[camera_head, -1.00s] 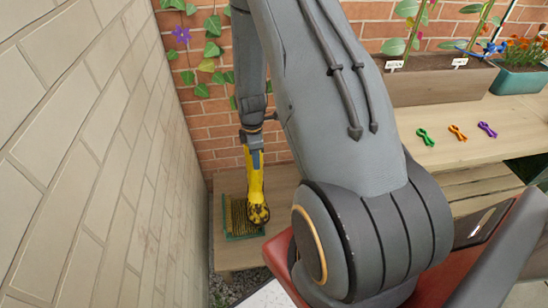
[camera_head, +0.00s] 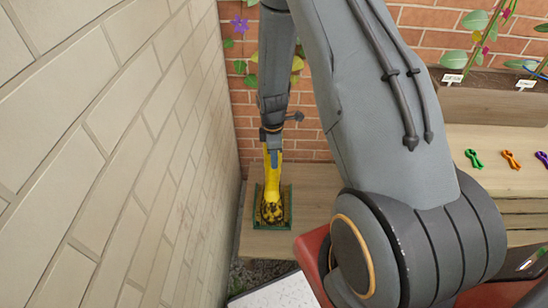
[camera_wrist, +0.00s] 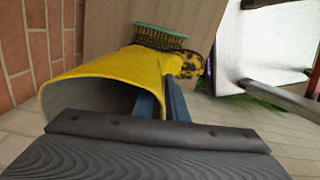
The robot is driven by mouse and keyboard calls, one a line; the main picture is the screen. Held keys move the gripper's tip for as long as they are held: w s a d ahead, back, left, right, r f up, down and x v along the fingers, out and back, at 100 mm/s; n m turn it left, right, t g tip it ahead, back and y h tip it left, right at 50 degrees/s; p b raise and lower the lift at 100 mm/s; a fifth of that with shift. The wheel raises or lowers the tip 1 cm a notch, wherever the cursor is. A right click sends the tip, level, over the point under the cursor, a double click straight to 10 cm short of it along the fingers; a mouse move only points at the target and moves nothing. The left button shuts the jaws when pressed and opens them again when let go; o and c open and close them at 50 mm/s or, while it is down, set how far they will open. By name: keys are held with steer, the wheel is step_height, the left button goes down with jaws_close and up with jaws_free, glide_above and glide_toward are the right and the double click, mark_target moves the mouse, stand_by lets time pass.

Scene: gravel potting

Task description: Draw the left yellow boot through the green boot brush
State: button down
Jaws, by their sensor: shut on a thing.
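The yellow boot (camera_head: 272,182) hangs from my gripper (camera_head: 273,155), toe down, with dark mud on its foot. In the wrist view, my gripper (camera_wrist: 163,100) is shut on the shaft wall of the boot (camera_wrist: 110,78), whose open top faces the camera. The green boot brush (camera_head: 287,222) lies on the wooden boards at the lower left. The boot's muddy foot is over the brush in the head view and hides its middle. In the wrist view, the brush (camera_wrist: 160,32) shows bristles just beyond the foot. I cannot tell whether they touch.
A pale wall (camera_head: 130,150) stands close on the left and a brick wall (camera_head: 415,40) behind. A bench (camera_head: 500,150) on the right holds green, orange and purple clips and a planter (camera_head: 490,104). Bare boards (camera_head: 318,190) lie right of the brush.

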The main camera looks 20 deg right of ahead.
mark_target(274, 175)
steer(key=shift+f+b, duration=2.3)
steer(key=shift+f, duration=2.5)
steer(key=shift+w+d, duration=0.1)
steer(key=shift+w, duration=0.05)
